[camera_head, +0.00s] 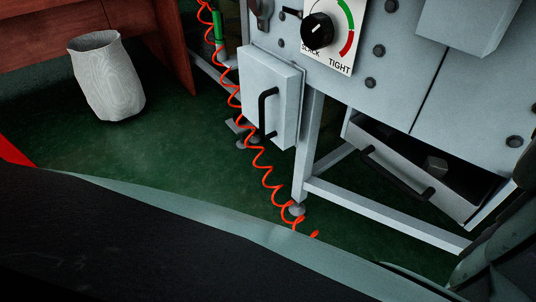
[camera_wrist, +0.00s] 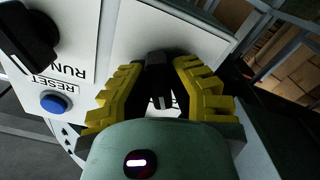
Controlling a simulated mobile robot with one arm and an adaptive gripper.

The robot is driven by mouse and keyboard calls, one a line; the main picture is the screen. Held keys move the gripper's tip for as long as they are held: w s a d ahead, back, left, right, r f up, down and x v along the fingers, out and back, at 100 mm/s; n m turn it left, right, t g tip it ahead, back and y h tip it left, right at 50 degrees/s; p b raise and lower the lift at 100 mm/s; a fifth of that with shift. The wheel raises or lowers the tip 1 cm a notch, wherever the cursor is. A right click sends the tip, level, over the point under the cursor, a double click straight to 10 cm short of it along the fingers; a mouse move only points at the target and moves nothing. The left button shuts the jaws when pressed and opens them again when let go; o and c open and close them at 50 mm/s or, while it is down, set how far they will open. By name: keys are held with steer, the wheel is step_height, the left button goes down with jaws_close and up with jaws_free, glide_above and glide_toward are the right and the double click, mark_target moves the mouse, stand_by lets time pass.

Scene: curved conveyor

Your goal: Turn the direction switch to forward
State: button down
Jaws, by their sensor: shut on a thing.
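In the wrist view my gripper (camera_wrist: 160,85) has its two yellow ribbed fingers on either side of a black switch knob (camera_wrist: 158,78) on a pale panel. The fingers are shut on the knob. The knob's label is mostly hidden behind the gripper, so I cannot read which way it is set. The gripper and this knob do not show clearly in the head view.
Left of my gripper are another black knob (camera_wrist: 32,38) beside the word RUN and a blue RESET button (camera_wrist: 54,103). The head view shows a SLACK/TIGHT dial (camera_head: 317,31), an orange coiled cable (camera_head: 262,165), an open drawer (camera_head: 420,175) and a pale bin (camera_head: 106,76).

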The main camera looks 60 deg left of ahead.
steer(key=shift+f, duration=0.1)
steer(key=c, duration=0.9)
jaws_free()
steer(key=shift+w, duration=0.1)
steer(key=shift+s, duration=0.65)
steer(key=s, duration=1.1)
steer(key=shift+d, duration=0.2)
